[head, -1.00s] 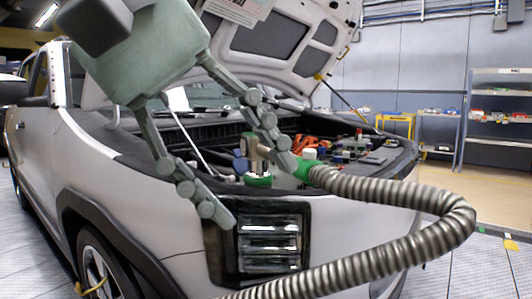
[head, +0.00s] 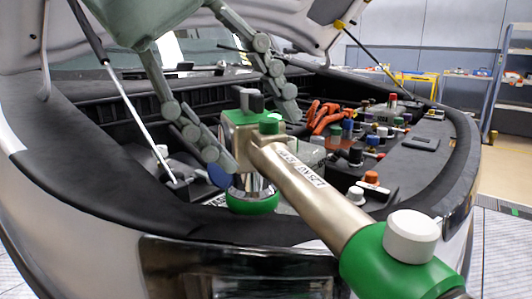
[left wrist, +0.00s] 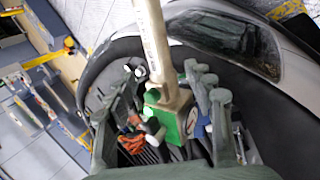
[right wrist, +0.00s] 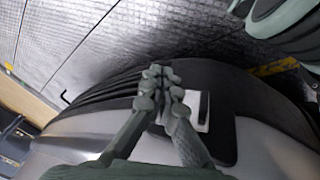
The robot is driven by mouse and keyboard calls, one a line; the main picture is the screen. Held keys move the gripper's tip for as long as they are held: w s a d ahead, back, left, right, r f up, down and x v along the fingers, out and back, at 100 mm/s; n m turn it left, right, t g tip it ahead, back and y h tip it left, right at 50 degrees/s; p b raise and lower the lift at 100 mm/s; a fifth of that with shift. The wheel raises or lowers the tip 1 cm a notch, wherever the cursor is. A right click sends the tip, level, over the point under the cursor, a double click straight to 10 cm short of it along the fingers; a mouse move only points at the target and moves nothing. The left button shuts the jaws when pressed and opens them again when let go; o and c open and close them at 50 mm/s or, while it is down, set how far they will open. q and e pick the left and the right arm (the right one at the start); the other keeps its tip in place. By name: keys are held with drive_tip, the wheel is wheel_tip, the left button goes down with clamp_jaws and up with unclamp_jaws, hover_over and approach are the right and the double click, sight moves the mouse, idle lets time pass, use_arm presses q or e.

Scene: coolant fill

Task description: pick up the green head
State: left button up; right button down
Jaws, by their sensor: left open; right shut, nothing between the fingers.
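The green head (head: 238,132) is a bronze metal body with green trim, a green lower ring (head: 252,201) and a metal pipe handle (head: 310,190) slanting toward me to a green collar with a white knob. It stands at the front of the engine bay. My left gripper (head: 256,135) is open, its fingers reaching down from above on either side of the head's upper part. In the left wrist view the head (left wrist: 168,118) shows between the spread fingers; contact cannot be told. My right gripper (right wrist: 160,85) is shut and empty, seen only in the right wrist view near the car's bodywork.
The raised hood (head: 310,20) hangs above, with a strut (head: 125,95) at the left. Orange cables (head: 322,117) and several coloured caps crowd the bay to the right of the head. The black front edge (head: 100,205) of the bay lies in front.

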sight(279, 158)
use_arm(q)
drive_tip(key=x, duration=0.4)
drive_tip(key=s+x, duration=0.1)
drive_tip(key=x, duration=0.1)
drive_tip(key=shift+d+f, duration=0.3)
drive_tip(key=shift+d, duration=0.1)
drive_tip(key=shift+w, duration=0.1)
clamp_jaws()
drive_tip(key=shift+r, duration=0.2)
